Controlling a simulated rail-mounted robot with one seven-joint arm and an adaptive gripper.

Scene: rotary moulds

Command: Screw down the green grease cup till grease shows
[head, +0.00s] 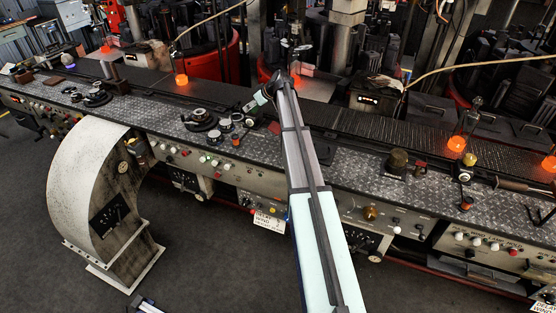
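No clearly green grease cup can be picked out in the head view. My gripper (249,107) appears to be at the end of that bend, low over the deck near small round fittings. It is too small to tell whether the fingers are open or what they touch. No grease can be made out.
Round dial-like fittings (200,119) stand left of my gripper. A small yellow knob (469,159) and orange lamps (456,144) are at the right. A large curved grey housing (95,185) stands in front at the left. The dark floor (215,270) in front is mostly clear.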

